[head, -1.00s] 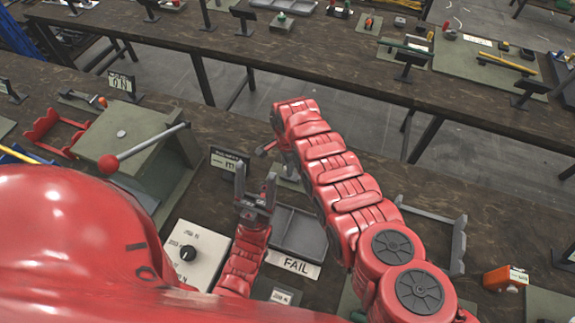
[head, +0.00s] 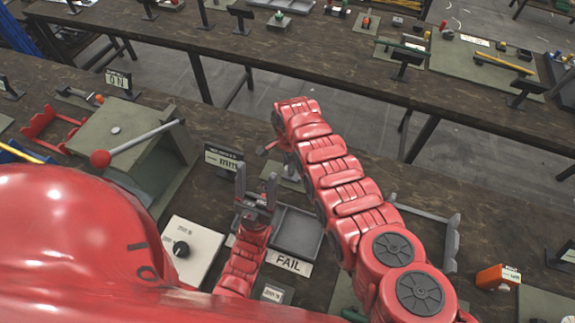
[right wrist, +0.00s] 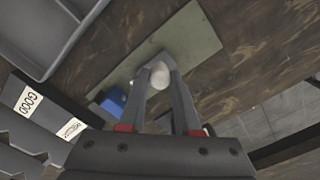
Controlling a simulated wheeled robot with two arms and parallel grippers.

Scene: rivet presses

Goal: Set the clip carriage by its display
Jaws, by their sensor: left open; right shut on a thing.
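My right arm reaches over the bench in the head view. Its gripper is mostly hidden behind the wrist there. In the right wrist view my right gripper (right wrist: 161,68) is shut on a pale rounded knob (right wrist: 160,77), above a grey-green plate (right wrist: 190,35). Whether this knob belongs to the clip carriage I cannot tell. A blue piece (right wrist: 113,99) sits beside the fingers. A small display (head: 223,159) behind my left gripper shows a dash and "mm". My left gripper (head: 256,187) is open and empty, fingers pointing away over the bench.
A grey tray (head: 296,236) with a FAIL label (head: 288,262) lies right of my left gripper. A white dial box (head: 207,240) stands left of it. A green press (head: 125,140) with a red-knobbed lever is at left. A grey rack (head: 452,245) and orange box (head: 497,277) are at right.

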